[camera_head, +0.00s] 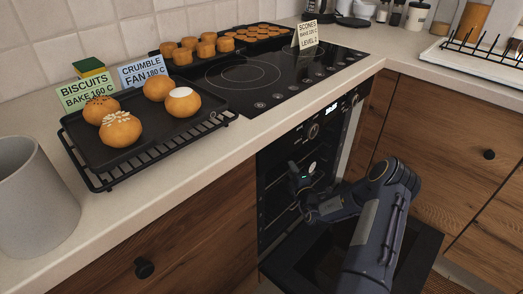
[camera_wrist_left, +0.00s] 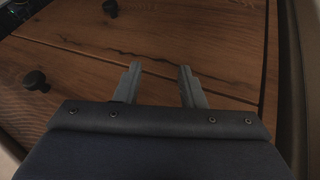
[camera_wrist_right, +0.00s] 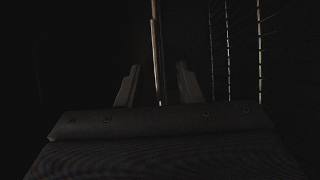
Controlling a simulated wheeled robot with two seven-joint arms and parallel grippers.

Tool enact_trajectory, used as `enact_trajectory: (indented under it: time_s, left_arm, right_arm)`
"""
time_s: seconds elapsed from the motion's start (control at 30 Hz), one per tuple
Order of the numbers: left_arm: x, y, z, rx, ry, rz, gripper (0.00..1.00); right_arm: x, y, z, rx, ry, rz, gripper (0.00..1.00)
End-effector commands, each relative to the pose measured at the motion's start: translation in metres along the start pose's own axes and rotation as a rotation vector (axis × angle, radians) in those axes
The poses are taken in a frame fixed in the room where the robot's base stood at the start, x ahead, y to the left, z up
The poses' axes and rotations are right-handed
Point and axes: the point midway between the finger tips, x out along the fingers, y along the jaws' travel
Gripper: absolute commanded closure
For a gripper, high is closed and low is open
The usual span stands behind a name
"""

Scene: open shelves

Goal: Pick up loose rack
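My right arm reaches into the open oven (camera_head: 285,215), and its gripper (camera_head: 300,180) is just inside the opening. In the right wrist view the right gripper (camera_wrist_right: 158,80) has its fingers apart, with a thin metal bar (camera_wrist_right: 157,50) running between them. The bar looks like an edge of the loose rack; the rest of it is lost in the dark, and I see no finger closed on it. My left gripper is outside the head view. In the left wrist view the left gripper (camera_wrist_left: 160,75) is open and empty in front of wooden drawer fronts (camera_wrist_left: 200,40).
The oven door (camera_head: 400,245) is folded down below my right arm. Wire side rails (camera_wrist_right: 228,50) line the oven at the right. A black tray (camera_head: 140,135) with buns sits on a wire rack (camera_head: 110,182) on the counter, beside a grey pot (camera_head: 35,200).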

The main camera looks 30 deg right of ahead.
Motion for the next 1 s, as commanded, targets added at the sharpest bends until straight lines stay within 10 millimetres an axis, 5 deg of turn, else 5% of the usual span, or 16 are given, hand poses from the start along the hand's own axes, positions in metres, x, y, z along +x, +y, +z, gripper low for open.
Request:
enact_trajectory:
  time_s: [0.2, 0.47, 0.73, 1.0]
  left_arm:
    - [0.009, -0.004, 0.004, 0.000, 0.000, 0.000, 0.64]
    - [0.008, -0.004, 0.004, 0.000, 0.000, 0.000, 0.64]
    - [0.008, -0.004, 0.004, 0.000, 0.000, 0.000, 0.64]
    - [0.008, -0.004, 0.004, 0.000, 0.000, 0.000, 0.64]
  right_arm:
    - [0.028, -0.001, -0.001, -0.002, 0.001, 0.001, 0.67]
    - [0.030, 0.000, -0.001, 0.000, 0.000, 0.000, 0.67]
    - [0.030, 0.000, -0.001, -0.001, 0.000, 0.000, 1.00]
    - [0.030, 0.000, -0.001, -0.001, 0.000, -0.001, 1.00]
